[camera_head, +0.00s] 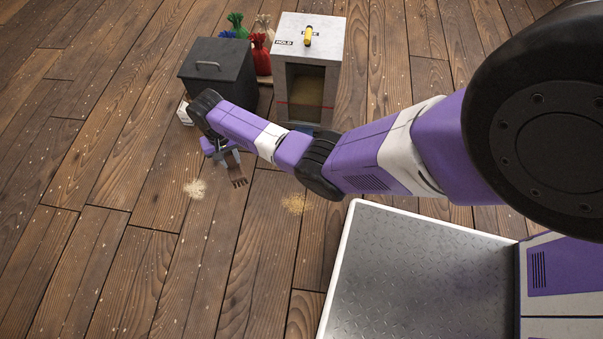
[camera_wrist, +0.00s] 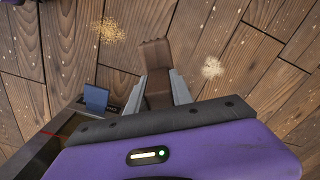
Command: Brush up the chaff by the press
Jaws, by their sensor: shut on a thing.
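My gripper (camera_head: 222,155) is shut on a brown brush (camera_head: 237,176), its dark bristles near the plank floor. Whether they touch it I cannot tell. In the wrist view the brush (camera_wrist: 155,55) sticks out between the two grey fingers (camera_wrist: 158,88). A pale heap of chaff (camera_head: 195,188) lies left of the brush in the head view; it also shows in the wrist view (camera_wrist: 212,68). A golden heap (camera_head: 296,204) lies to the right, and in the wrist view (camera_wrist: 110,31). A grey open-fronted box marked HOLD (camera_head: 310,38), with a yellow handle on top, may be the press.
A dark lidded bin (camera_head: 215,75) stands left of the box, with a small white item (camera_head: 184,113) at its foot. Colourful sacks (camera_head: 260,50) stand behind. A blue item (camera_wrist: 95,97) is by the box's foot. The floor at left is clear, with pale specks.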

